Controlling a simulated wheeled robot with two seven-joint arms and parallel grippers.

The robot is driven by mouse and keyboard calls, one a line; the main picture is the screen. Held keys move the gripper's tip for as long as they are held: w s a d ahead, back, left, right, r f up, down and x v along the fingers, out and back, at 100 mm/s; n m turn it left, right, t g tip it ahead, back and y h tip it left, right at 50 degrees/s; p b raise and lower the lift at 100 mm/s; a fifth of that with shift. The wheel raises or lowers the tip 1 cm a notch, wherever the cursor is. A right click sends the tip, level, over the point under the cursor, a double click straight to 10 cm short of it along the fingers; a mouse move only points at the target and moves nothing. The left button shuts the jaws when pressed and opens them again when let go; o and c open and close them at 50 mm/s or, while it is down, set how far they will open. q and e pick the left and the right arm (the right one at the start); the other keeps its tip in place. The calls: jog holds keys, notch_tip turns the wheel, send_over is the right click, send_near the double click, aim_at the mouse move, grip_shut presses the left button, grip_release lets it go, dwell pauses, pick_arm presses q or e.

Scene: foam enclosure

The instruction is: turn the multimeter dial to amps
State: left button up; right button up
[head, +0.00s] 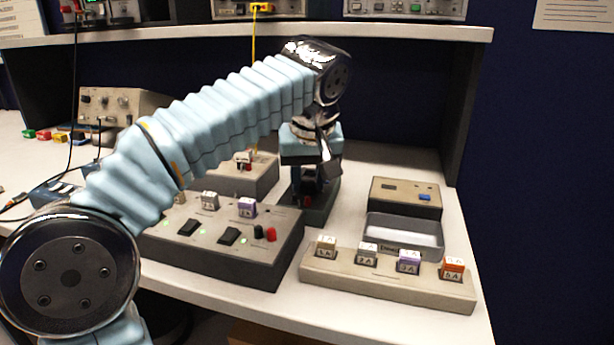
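My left arm reaches in from the left, and my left gripper (312,188) points down over a small dark green box (322,212) near the middle of the bench. This box may be the multimeter; a red spot shows low on its front. The gripper and wrist cover most of its face, so I cannot see a dial or its setting. The fingers are dark against the box, and I cannot tell whether they are open or shut or whether they touch anything. My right gripper is not in view.
A grey panel (262,250) with switches and labelled blocks stands in front to the left. A beige strip (330,270) holding several labelled blocks lies front right. A shelf (420,32) with instruments overhangs the back.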

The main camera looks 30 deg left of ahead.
pick_arm(q)
jog(key=c, duration=0.5)
jog(key=shift+c, duration=0.2)
jog(key=m+h, duration=0.1)
jog(key=m, duration=0.2)
jog(key=shift+a+t, duration=0.15)
jog(key=shift+t, duration=0.15)
jog(key=m+h, duration=0.1)
jog(key=m, duration=0.3)
jog(key=shift+a+h, duration=0.1)
jog(key=shift+h, duration=0.3)
jog(key=m+h, duration=0.1)
jog(key=m, duration=0.2)
jog(key=m+h, duration=0.1)
jog(key=m, duration=0.2)
jog(key=shift+a, duration=0.15)
jog(key=m+g+h, duration=0.1)
jog(key=m, duration=0.3)
jog(key=shift+m, duration=0.3)
jog(key=shift+h, duration=0.3)
jog(key=o, duration=1)
